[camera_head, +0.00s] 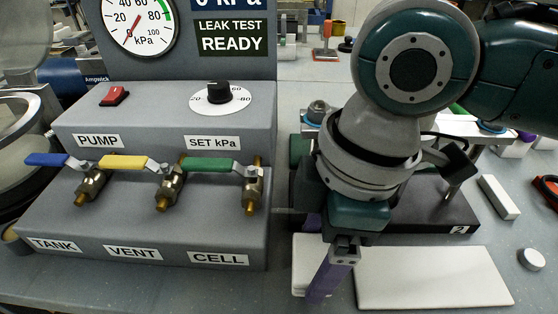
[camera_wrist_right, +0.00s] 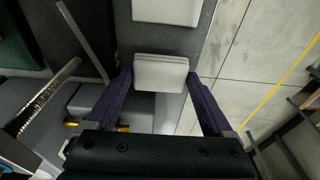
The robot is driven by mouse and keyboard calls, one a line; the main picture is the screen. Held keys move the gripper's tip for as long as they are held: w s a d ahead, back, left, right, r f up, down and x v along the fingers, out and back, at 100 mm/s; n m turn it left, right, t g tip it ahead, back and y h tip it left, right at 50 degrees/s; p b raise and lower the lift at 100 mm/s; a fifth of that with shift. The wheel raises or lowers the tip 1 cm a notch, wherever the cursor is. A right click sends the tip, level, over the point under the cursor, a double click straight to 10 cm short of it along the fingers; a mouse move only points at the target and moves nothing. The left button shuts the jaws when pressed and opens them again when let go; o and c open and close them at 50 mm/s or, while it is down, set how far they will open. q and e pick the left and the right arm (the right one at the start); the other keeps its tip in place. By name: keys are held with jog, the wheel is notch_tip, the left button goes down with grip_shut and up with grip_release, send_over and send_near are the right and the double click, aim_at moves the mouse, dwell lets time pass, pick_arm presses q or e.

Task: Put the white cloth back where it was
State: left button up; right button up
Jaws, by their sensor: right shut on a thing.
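The white cloth (camera_wrist_right: 160,72) is a folded, layered pale pad between the two purple fingers of my right gripper (camera_wrist_right: 158,84) in the right wrist view. The fingers press on its two sides. In the head view my right gripper (camera_head: 322,285) points down at the front of the bench, and the cloth (camera_head: 303,262) shows partly behind the fingers. I cannot tell whether it touches the bench top. My left gripper is not in view.
A flat white slab (camera_head: 430,278) lies just right of the gripper. A grey panel (camera_head: 150,205) with lever valves stands left. A dark block marked 2 (camera_head: 435,212) is behind. A white bar (camera_head: 498,197) and a round white piece (camera_head: 531,259) lie right.

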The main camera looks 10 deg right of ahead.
jog(key=shift+f, duration=0.9)
jog(key=shift+f, duration=0.15)
jog(key=o, duration=0.9)
